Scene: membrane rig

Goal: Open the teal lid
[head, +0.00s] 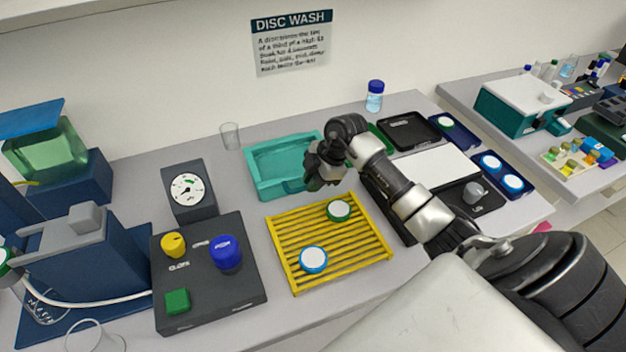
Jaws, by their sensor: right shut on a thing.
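A teal, shallow, rectangular piece (262,180) lies on the grey bench below the wall sign; I take it for the teal lid with its box, and cannot tell where lid and box part. It looks flat, with a raised rim. My right gripper (314,184) reaches in from the right and is at this piece's right side, pointing down. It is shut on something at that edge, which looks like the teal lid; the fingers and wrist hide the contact. My left gripper is not in view.
In front is a yellow slatted rack (330,262) with two round discs. A dark control box (208,282) and a gauge (188,189) stand left. A clear cup (230,136) is behind. Black trays (408,131) and a white board (436,168) lie right, partly behind my arm.

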